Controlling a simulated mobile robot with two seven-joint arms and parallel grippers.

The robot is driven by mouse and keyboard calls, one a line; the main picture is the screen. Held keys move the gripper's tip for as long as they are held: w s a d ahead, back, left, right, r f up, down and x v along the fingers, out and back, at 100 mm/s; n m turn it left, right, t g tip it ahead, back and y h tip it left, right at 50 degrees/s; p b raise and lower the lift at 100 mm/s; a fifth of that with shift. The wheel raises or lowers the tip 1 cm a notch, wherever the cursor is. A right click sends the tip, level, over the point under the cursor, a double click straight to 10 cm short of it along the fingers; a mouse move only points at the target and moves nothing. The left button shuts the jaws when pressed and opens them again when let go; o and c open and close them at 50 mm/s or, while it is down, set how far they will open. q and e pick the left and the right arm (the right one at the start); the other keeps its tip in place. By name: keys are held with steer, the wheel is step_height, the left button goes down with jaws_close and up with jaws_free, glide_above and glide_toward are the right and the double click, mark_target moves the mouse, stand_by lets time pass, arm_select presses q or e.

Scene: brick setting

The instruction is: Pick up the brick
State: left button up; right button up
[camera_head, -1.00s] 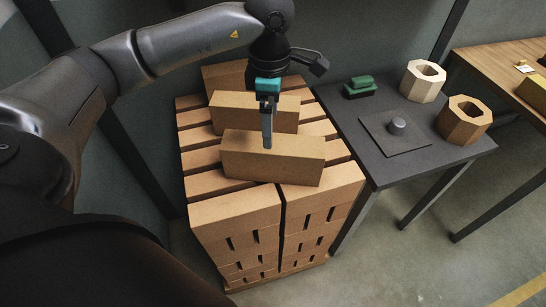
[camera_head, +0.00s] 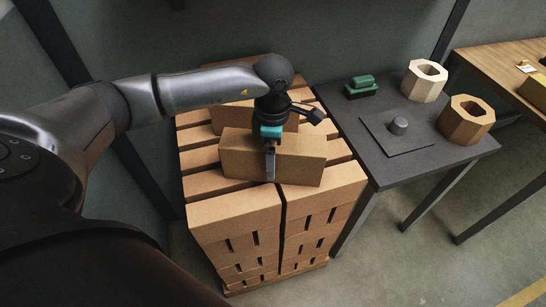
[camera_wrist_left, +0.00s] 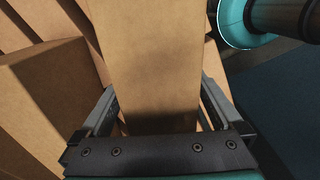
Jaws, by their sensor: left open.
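The tan brick (camera_head: 240,158) lies across the top of the brick stack, in front of a second loose brick (camera_head: 228,114). My left gripper (camera_head: 270,165) is above the front brick, with one finger hanging down over its near face; the other finger is hidden in the head view. In the left wrist view, the open fingers (camera_wrist_left: 160,105) stand on either side of the brick (camera_wrist_left: 150,50), with a dark gap at its lower end. I cannot tell whether they touch it. My right gripper is out of view.
The brick stack (camera_head: 235,207) has gaps between its top bricks. A dark table (camera_head: 440,150) stands close on its right, with a square plate and grey knob (camera_head: 398,126), a green block (camera_head: 361,86) and two hollow wooden octagons (camera_head: 424,80). A wall rises behind.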

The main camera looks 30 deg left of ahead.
arm_select(q)
jaws_close()
steer(key=shift+w+r, duration=0.1)
steer(key=shift+r, duration=0.15)
stand_by(0.8)
